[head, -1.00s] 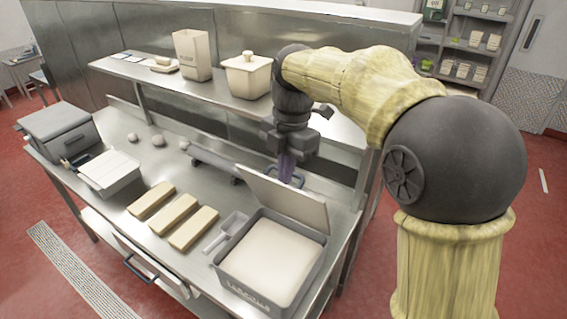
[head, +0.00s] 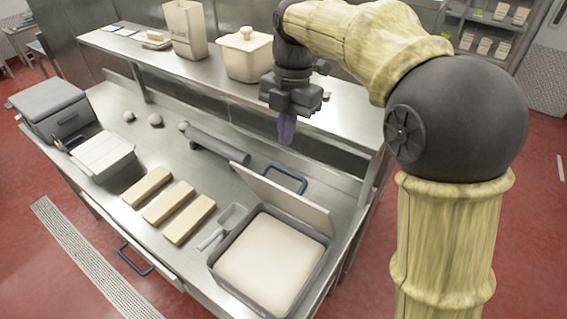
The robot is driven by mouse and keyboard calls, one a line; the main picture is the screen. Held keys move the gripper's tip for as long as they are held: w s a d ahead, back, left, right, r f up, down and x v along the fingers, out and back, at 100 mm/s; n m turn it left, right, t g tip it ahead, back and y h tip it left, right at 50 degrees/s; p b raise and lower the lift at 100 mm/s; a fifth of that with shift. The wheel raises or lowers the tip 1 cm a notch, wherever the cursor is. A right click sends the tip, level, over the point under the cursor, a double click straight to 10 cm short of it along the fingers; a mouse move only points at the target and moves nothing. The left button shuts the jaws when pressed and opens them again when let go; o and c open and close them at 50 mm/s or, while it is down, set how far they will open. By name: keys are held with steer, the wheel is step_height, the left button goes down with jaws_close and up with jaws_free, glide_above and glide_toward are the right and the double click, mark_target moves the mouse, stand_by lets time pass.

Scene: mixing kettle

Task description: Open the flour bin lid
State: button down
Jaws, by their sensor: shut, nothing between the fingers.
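The flour bin (head: 232,262) is a grey rectangular box at the front right of the steel counter, filled with pale flour (head: 270,258). Its lid (head: 285,200) stands raised and tilted back at the bin's rear edge, with a dark blue handle (head: 287,180) showing behind it. My gripper (head: 287,130) points down above the back of the counter, with its purple-grey fingers together and empty. It is apart from the lid, above and behind it in the picture.
A grey scoop (head: 229,220) lies left of the bin, beside several dough loaves (head: 166,203). A dark rolling pin (head: 217,145) lies behind them. The upper shelf (head: 200,70) holds a lidded cream pot (head: 246,55) close to my gripper.

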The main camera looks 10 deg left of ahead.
mark_target(283, 170)
steer(key=shift+s, duration=0.15)
steer(key=f, duration=0.3)
steer(key=s+f+p, duration=0.1)
steer(key=f, duration=0.2)
steer(key=f+p, duration=0.1)
steer(key=f, duration=0.3)
steer(key=shift+s+a, duration=0.15)
steer(key=shift+a, duration=0.15)
steer(key=shift+d+r, duration=0.15)
